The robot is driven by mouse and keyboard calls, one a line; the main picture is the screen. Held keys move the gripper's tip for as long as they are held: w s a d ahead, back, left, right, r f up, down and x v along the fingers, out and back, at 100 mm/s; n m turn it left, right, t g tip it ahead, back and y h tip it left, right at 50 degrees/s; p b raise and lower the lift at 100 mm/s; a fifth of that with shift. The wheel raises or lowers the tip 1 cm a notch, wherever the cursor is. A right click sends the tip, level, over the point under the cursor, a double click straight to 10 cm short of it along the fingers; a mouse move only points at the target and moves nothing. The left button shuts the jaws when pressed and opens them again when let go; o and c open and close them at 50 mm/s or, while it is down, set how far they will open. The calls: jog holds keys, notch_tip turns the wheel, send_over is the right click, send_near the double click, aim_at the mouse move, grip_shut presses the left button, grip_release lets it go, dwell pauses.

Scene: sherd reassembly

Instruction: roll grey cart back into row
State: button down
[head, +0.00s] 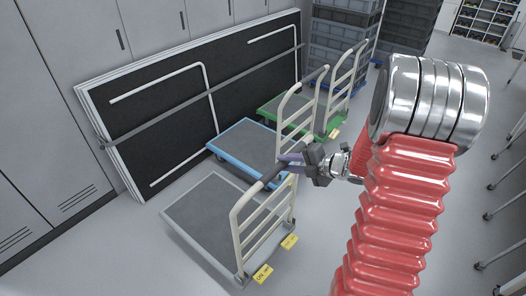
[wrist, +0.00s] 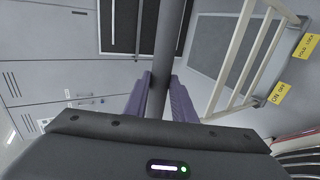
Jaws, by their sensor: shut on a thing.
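The grey cart (head: 208,222) stands at the front left in the head view, with a grey deck, a cream tubular push frame and yellow tags at its foot. The dark grip bar (head: 268,176) tops its frame. My gripper (head: 288,163) is shut on this bar. In the wrist view the bar (wrist: 165,45) runs between the two purple fingers (wrist: 160,100), and the cart's cream frame and yellow tags (wrist: 278,92) show at right. The fingers hide part of the bar. The cart's wheels are mostly hidden.
A blue cart (head: 240,143) and a green cart (head: 285,104) stand behind the grey cart in a row. Framed dark panels (head: 190,105) lean on the lockers (head: 85,75) at left. Stacked crates (head: 340,45) stand at the back.

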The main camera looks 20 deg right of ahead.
jog(key=w+a, duration=0.4)
jog(key=w, duration=0.3)
jog(key=shift+a+f, duration=0.25)
jog(key=shift+f, duration=0.15)
dwell(0.5)
jog(key=shift+w, duration=0.1)
jog(key=c, duration=1.9)
grip_release()
jog(key=o, duration=0.7)
jog(key=shift+w+r, duration=0.15)
jog(key=shift+r, duration=0.1)
jog(key=shift+d, duration=0.1)
jog(key=v, duration=1)
